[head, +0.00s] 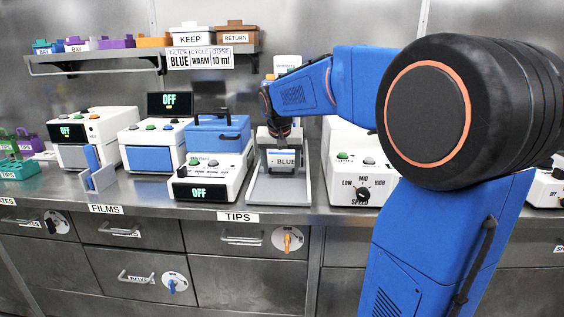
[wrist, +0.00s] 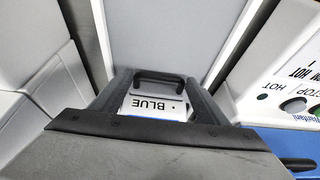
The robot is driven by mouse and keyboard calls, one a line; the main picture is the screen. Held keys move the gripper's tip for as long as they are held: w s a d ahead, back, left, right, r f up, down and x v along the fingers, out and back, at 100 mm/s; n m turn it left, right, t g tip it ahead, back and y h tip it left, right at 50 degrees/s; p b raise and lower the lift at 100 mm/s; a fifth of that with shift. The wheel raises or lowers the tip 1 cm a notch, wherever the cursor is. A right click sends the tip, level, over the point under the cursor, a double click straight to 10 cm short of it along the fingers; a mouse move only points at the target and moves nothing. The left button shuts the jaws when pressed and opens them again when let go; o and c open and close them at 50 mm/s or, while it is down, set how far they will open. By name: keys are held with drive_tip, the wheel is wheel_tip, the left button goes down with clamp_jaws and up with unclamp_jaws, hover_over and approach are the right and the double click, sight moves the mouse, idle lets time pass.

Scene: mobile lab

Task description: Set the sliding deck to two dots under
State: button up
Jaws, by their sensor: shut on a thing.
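A grey tray-like deck with raised side walls (head: 256,188) stands on the bench at the centre of the head view. No dot marks on it can be made out. A piece labelled BLUE (head: 287,161) is between its walls. In the wrist view this piece has a white label with one dot and the word BLUE (wrist: 157,107), and a dark handle beyond it. My gripper (head: 279,136) reaches down over the piece. In the wrist view its fingers (wrist: 160,84) are shut on the piece's two sides. Whether the piece rests on the deck cannot be told.
A white device with a blue lid (head: 217,134) and an OFF display stands close on the left. A speed-dial device (head: 350,178) stands close on the right. A wall sign (head: 200,58) reads BLUE, WARM, 10 ml. Drawers (head: 248,235) line the bench front.

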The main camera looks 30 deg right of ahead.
drive_tip(key=shift+s+a, duration=0.4)
drive_tip(key=shift+s, duration=0.35)
drive_tip(key=c, duration=0.7)
drive_tip(key=o, duration=0.8)
drive_tip(key=shift+d+f, duration=0.1)
drive_tip(key=shift+f, duration=0.05)
drive_tip(key=o, duration=1.2)
drive_tip(key=shift+w, duration=0.1)
drive_tip(key=v, duration=1.7)
drive_tip(key=shift+r, duration=0.3)
